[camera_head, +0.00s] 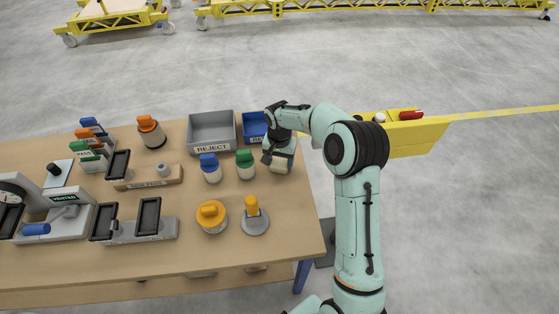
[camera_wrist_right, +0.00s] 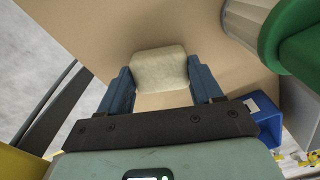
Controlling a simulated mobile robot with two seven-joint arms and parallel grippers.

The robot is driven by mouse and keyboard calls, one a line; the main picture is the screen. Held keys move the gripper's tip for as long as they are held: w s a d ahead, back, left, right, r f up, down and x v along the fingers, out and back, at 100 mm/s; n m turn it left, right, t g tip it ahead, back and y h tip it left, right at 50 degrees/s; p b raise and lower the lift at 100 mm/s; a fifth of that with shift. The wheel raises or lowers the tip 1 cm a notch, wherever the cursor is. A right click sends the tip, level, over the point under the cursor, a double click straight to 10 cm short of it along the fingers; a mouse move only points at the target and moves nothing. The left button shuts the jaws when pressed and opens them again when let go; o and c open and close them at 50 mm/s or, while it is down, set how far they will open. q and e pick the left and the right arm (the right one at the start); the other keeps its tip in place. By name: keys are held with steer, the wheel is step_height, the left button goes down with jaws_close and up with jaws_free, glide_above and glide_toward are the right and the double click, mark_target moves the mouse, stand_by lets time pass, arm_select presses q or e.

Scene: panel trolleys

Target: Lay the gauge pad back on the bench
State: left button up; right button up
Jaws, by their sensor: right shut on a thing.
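The gauge pad (camera_wrist_right: 160,66) is a pale cream block with rounded corners. It sits between the two blue fingers of my right gripper (camera_wrist_right: 163,84), which is shut on it. In the head view the pad (camera_head: 280,165) shows under my right gripper (camera_head: 275,158), near the right edge of the wooden bench (camera_head: 190,255). I cannot tell whether the pad touches the bench top. My left gripper is not in view.
A green-topped jar (camera_head: 245,165) stands just left of the pad, with a blue-topped jar (camera_head: 210,168) beyond it. A grey REJECT bin (camera_head: 212,130) and a blue bin (camera_head: 254,126) stand behind. An orange-handled piece (camera_head: 254,218) stands in front. Bench near the right edge is clear.

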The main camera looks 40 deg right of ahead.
mark_target(279, 163)
steer(key=shift+f, duration=0.2)
steer(key=o, duration=1.1)
steer(key=shift+r, duration=0.15)
step_height(279, 163, up, 12)
steer(key=shift+p, duration=0.45)
